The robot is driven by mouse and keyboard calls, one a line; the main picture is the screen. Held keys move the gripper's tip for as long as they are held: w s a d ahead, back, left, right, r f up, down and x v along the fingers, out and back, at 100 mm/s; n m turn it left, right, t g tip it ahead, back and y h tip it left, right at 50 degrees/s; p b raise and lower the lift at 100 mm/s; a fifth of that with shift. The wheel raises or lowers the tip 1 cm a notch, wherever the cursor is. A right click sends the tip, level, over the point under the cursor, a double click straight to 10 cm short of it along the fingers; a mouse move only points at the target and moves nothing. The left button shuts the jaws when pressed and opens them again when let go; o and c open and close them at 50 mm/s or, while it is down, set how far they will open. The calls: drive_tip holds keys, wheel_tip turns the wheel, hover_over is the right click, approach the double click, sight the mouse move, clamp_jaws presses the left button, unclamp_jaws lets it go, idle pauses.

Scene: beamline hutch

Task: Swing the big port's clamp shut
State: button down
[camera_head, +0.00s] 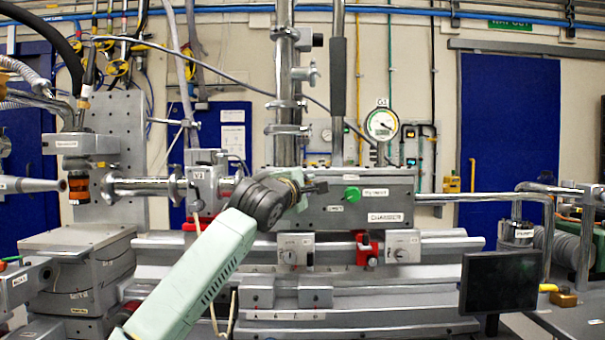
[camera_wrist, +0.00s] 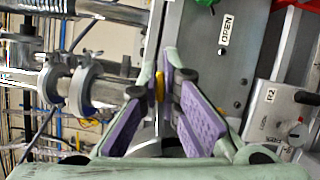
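The grey chamber (camera_head: 345,210) stands in the middle of the head view, with a green knob (camera_head: 352,193) on its face. Its face (camera_wrist: 215,65) with an OPEN label (camera_wrist: 226,47) fills the right of the wrist view. My gripper (camera_head: 318,187) is in front of the chamber's upper left part. In the wrist view my gripper (camera_wrist: 163,78) has its purple-padded fingers apart, beside the chamber's edge. A small yellow part (camera_wrist: 159,86) and a grey rounded part (camera_wrist: 153,138) show between them. I cannot tell which part is the big port's clamp; my arm hides some of the chamber's left end.
A vertical pipe (camera_head: 285,75) with ring clamps rises behind my gripper; ring clamps (camera_wrist: 82,88) show left in the wrist view. A horizontal pipe (camera_head: 145,187) lies left of the chamber. A red-based knob block (camera_head: 366,250) sits below it, and a dark monitor (camera_head: 500,283) at right.

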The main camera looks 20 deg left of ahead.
drive_tip(key=shift+w+d+f+m+g, duration=0.15)
drive_tip(key=shift+f+m+g, duration=0.35)
drive_tip(key=shift+f+m, duration=0.9)
drive_tip(key=shift+f+n+b, duration=0.3)
drive_tip(key=shift+f+n, duration=0.1)
drive_tip(key=c, duration=1.8)
unclamp_jaws()
drive_tip(key=shift+s+r, duration=0.25)
drive_tip(key=shift+s, duration=0.15)
drive_tip(key=s, duration=0.5)
drive_tip(key=s+a+r, duration=0.1)
drive_tip(key=s, duration=0.2)
drive_tip(key=shift+s+r, duration=0.1)
